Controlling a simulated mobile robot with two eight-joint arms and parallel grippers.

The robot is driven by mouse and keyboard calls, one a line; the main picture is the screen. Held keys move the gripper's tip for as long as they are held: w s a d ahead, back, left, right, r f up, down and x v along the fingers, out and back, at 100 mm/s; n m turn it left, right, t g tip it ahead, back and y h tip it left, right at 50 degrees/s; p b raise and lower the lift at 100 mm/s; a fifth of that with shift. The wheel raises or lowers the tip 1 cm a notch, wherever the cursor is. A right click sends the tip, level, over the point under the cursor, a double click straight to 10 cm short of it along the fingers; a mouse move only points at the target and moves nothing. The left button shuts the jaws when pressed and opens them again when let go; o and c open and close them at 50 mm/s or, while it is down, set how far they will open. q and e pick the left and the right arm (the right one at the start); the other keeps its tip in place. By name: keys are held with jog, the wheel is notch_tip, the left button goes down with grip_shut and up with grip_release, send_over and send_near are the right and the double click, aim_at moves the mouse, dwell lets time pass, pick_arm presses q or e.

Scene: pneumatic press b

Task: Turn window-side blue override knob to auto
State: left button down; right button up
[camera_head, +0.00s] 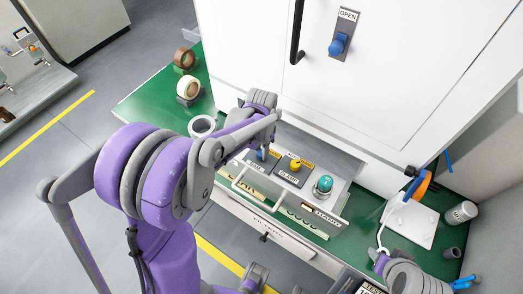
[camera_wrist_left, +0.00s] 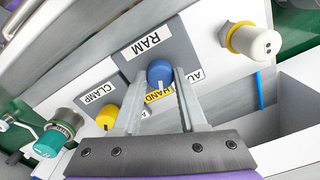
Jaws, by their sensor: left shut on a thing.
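The blue knob (camera_wrist_left: 160,72) labelled RAM sits on a grey panel in the left wrist view, between a yellow HAND label (camera_wrist_left: 158,96) and a partly hidden white label beginning AU (camera_wrist_left: 195,75). My left gripper (camera_wrist_left: 161,80) is shut on this knob, with one finger on each side. Its pointer direction cannot be told. In the head view the knob (camera_head: 262,155) shows just below my left gripper (camera_head: 266,148). My right gripper is not in view.
A yellow CLAMP knob (camera_head: 295,165) and a teal button (camera_head: 323,185) sit on the same console, behind a handle bar (camera_head: 262,197). Another blue knob (camera_head: 338,45) labelled OPEN is on the white cabinet. Tape rolls (camera_head: 188,88) lie on the green bench.

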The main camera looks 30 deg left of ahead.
aim_at(261, 153)
pick_arm(q)
jog(key=n+b, duration=0.1)
jog(key=n, duration=0.5)
jog(key=shift+n, duration=0.3)
jog(key=n+b, duration=0.1)
jog(key=n, duration=0.5)
dwell(0.4)
jog(key=shift+c, duration=2.2)
grip_release()
jog(key=shift+r, duration=0.1)
notch_tip(261, 153, up, 11)
jog(key=shift+p, duration=0.3)
